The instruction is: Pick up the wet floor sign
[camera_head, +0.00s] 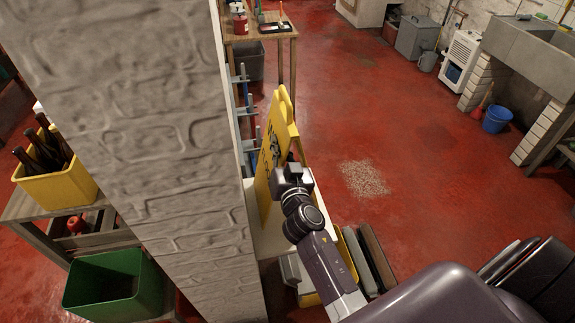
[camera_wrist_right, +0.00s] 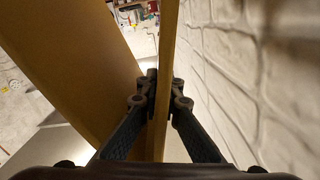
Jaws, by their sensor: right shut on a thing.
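The yellow wet floor sign (camera_head: 268,165) stands upright and slightly tilted beside the end of the white brick wall in the head view. Dark markings show on its face. My right gripper (camera_head: 291,172) is at the sign's near side, with its wrist hiding part of the lower edge. In the right wrist view, the two fingers of the right gripper (camera_wrist_right: 160,98) close on one thin yellow panel of the sign (camera_wrist_right: 168,45), one finger on each side. The other panel spreads away to the left. My left gripper is not in view.
The brick wall (camera_head: 150,120) stands very close on the left. A white surface (camera_head: 270,240) lies under the sign, with grey and brown panels (camera_head: 368,258) beside it. Open red floor (camera_head: 400,150) lies right, with a blue bucket (camera_head: 497,119) and stone sink (camera_head: 530,55) beyond.

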